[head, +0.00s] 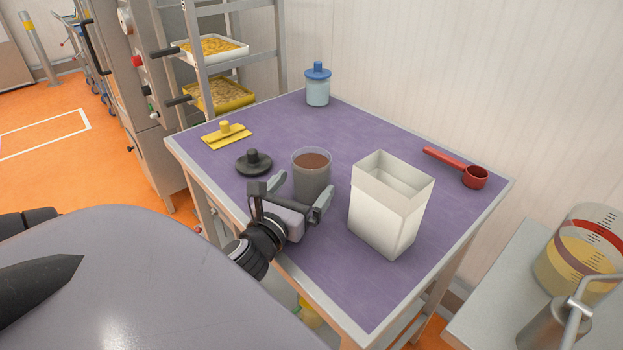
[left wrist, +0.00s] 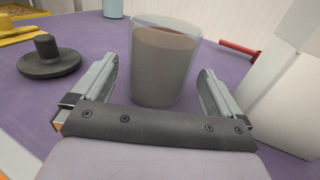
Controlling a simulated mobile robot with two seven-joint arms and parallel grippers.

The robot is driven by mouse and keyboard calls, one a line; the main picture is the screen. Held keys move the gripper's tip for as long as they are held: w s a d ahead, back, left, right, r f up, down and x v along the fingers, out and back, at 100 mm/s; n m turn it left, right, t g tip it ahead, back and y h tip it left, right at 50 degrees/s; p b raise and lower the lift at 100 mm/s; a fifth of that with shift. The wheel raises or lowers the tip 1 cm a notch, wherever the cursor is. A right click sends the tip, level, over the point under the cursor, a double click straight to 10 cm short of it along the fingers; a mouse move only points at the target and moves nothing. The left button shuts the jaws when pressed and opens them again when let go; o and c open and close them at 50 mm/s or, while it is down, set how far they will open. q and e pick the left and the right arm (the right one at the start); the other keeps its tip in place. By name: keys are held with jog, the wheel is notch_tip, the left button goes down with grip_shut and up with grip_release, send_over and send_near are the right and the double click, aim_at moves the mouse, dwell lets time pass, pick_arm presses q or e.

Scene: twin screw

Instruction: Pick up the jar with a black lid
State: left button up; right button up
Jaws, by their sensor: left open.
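A clear jar (head: 312,174) with brown contents stands upright and uncovered on the purple table. A black lid (head: 254,162) with a knob lies flat on the table to its left. My left gripper (head: 303,197) is open at the near side of the jar, one finger toward each side. In the left wrist view the jar (left wrist: 163,65) stands just beyond and between the open fingers (left wrist: 160,92), with gaps on both sides. The lid (left wrist: 48,58) shows there at the left. My right gripper is not in view.
A white open box (head: 385,215) stands close to the right of the gripper. A red scoop (head: 474,177) lies at the right, a yellow lid (head: 226,134) at the left, and a blue-lidded jar (head: 318,88) at the back. The table's back middle is clear.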

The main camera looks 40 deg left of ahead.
aim_at(318, 166)
pick_arm(q)
jog(key=shift+p+x, duration=0.35)
jog(key=shift+x, duration=2.7)
jog(key=c, duration=0.9)
jog(key=shift+r, duration=0.1)
jog(key=shift+c, duration=0.5)
